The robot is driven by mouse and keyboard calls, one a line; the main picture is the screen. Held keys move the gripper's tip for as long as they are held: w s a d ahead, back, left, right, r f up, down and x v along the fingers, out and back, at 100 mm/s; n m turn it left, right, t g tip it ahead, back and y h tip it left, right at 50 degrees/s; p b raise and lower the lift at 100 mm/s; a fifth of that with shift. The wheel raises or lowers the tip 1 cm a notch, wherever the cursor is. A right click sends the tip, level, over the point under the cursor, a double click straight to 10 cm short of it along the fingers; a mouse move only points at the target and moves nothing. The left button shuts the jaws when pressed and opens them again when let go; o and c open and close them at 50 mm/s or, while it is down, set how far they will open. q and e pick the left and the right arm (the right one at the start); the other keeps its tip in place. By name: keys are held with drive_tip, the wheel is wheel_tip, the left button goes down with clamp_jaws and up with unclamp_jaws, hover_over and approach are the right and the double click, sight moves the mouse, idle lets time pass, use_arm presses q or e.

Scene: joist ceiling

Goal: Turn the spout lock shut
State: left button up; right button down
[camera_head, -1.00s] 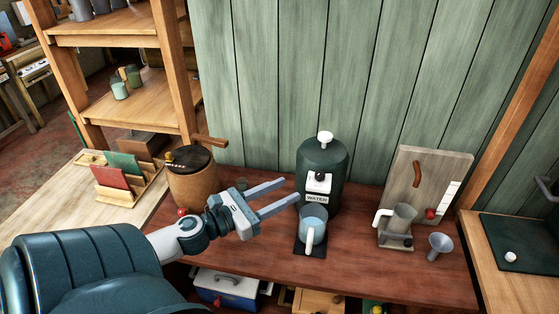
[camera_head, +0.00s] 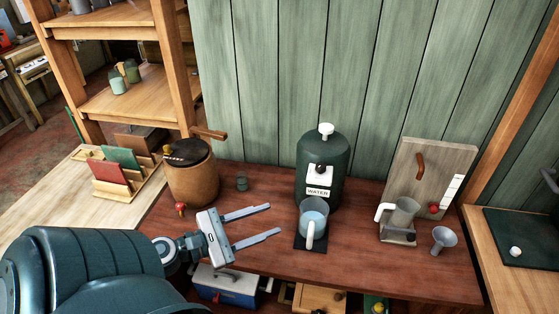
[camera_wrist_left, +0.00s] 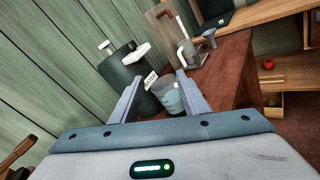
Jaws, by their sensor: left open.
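A dark green water dispenser (camera_head: 323,165) with a white top knob (camera_head: 326,130) stands against the wall. Its front has a white spout piece with a dark knob (camera_head: 320,170) above a "WATER" label; which part is the spout lock is too small to tell. A grey mug (camera_head: 313,214) stands below the spout. My left gripper (camera_head: 273,220) is open and empty, left of the mug and apart from it. In the left wrist view, the dispenser (camera_wrist_left: 122,75) and mug (camera_wrist_left: 167,95) show beyond the open fingers (camera_wrist_left: 159,79). My right gripper is not in view.
A wooden barrel (camera_head: 193,183) with a red tap stands left on the red-brown counter (camera_head: 250,190). Right of the dispenser are a board stand (camera_head: 425,175) with a pitcher and a funnel (camera_head: 444,238).

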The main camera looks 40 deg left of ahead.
use_arm(q)
drive_tip(key=s+d+f+m+g, duration=0.2)
drive_tip(key=f+m, duration=0.4)
drive_tip(key=f, duration=0.4)
drive_tip(key=s+d+f+m+g, duration=0.1)
drive_tip(key=d+f+m+g, duration=0.2)
drive_tip(key=d+f+m, duration=0.4)
drive_tip(key=shift+s+f+g+h, duration=0.3)
drive_tip(key=shift+s+f+g, duration=0.1)
drive_tip(key=shift+f, duration=0.95)
drive_tip(key=shift+d, duration=0.1)
